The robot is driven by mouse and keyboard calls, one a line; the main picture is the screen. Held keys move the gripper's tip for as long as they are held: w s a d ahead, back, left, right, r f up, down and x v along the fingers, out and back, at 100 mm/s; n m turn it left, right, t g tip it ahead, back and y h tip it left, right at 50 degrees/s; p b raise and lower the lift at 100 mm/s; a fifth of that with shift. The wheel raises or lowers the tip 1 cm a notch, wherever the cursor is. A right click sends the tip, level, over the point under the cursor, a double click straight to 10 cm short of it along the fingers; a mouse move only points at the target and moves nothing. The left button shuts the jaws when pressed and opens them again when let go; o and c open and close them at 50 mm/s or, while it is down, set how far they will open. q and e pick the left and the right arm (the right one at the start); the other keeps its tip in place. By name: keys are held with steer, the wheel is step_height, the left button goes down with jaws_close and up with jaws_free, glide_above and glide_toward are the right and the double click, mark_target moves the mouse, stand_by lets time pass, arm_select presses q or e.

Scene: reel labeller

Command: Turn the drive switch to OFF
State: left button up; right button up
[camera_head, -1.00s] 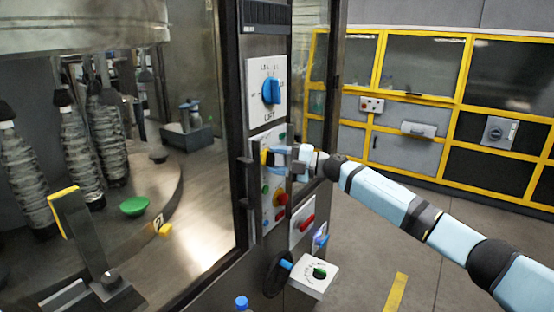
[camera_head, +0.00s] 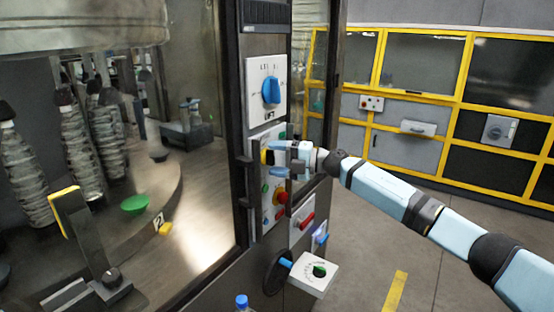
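My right gripper (camera_head: 273,158) reaches in from the right to the middle control panel (camera_head: 254,140) on the machine's dark post. Its fingers are at a small control with a yellow part (camera_head: 264,157) and a dark part. The fingers hide most of this control, so I cannot read its label or setting. One finger shows above and one below. I cannot tell whether they grip it. Above is a white plate with a blue rotary knob (camera_head: 271,91), its handle upright; the gripper is clear of it. My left gripper is not in view.
Below the gripper are a red knob (camera_head: 280,195), a panel with a red handle (camera_head: 307,221) and a white box with a green knob (camera_head: 319,270). A black handwheel (camera_head: 278,272) stands beside that box. Yellow-framed cabinets (camera_head: 420,110) are at the back. The floor at right is clear.

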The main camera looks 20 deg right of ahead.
steer(key=shift+d, duration=0.15)
steer(key=b+v, duration=0.3)
steer(key=v, duration=1)
steer(key=shift+s+d, duration=0.2)
steer(key=shift+d, duration=0.05)
